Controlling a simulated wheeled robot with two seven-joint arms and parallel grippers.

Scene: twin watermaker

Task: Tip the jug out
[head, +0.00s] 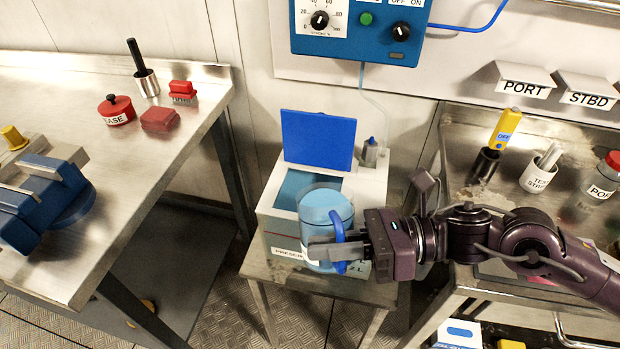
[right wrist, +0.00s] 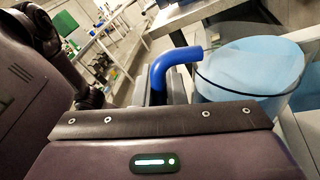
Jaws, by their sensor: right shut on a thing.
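The jug (head: 327,215) is a clear blue cylinder with a blue handle (head: 338,240). It looks roughly upright, in front of the open white tank (head: 268,198) with its blue lid raised. My right gripper (head: 335,250) is shut on the jug's handle. In the right wrist view the handle (right wrist: 176,66) rises just beyond the gripper, and the jug's round rim and pale blue inside (right wrist: 250,68) show at the right. I cannot tell whether the jug touches the tank. My left gripper is not in view.
A blue control box (head: 360,30) hangs above the tank. The left bench (head: 130,180) carries a blue vise (head: 45,200) and red items. The right bench (head: 455,125) holds a yellow meter (head: 507,127), a test-strip cup (head: 540,172) and a red-capped bottle (head: 602,180).

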